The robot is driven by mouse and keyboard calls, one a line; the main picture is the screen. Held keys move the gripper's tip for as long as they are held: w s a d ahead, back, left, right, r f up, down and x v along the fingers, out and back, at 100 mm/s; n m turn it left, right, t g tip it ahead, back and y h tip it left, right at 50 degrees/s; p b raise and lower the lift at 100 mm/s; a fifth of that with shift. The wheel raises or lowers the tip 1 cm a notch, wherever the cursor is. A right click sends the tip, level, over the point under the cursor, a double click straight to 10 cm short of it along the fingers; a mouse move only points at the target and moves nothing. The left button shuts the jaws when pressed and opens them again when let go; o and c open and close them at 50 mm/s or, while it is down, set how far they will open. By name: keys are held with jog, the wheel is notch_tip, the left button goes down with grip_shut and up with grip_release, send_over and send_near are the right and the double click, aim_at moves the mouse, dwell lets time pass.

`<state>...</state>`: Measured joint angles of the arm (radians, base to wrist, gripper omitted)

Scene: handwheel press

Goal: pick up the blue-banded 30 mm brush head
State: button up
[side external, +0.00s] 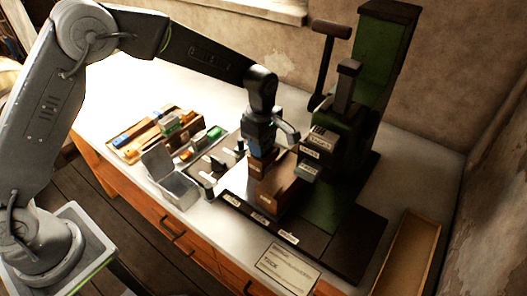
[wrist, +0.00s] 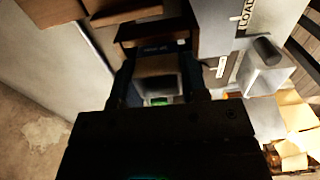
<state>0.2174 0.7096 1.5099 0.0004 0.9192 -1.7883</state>
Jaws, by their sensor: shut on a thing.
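In the side view, my gripper (side external: 258,150) points down beside the press and is shut on the brush head (side external: 255,149), whose blue part shows between the jaws. A brown wooden block (side external: 278,187) with a pale label stands just below and to the right. In the wrist view, my gripper (wrist: 161,88) has its two dark fingers on either side of a pale block-like piece (wrist: 155,66), with a small green spot in the gap below it. Whether the brush head touches anything below cannot be told.
The green press (side external: 380,60) with its dark handle stands close on the right. An open grey tin (side external: 178,190) and a tray of coloured pieces (side external: 128,152) lie to the left. A card (side external: 288,268) lies in front; an empty wooden tray (side external: 410,262) is at right.

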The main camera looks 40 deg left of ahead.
notch_tip(320, 180, up, 15)
jog(key=s+a, duration=0.2)
jog(key=a, duration=0.7)
jog(key=s+a, duration=0.2)
jog(key=a, duration=0.7)
jog(key=s+a, duration=0.9)
jog(key=a, duration=0.4)
notch_tip(320, 180, down, 14)
jog(key=shift+d+r, duration=0.15)
jog(key=shift+d, duration=0.1)
jog(key=shift+s, duration=0.1)
jog(key=shift+f, duration=2.15)
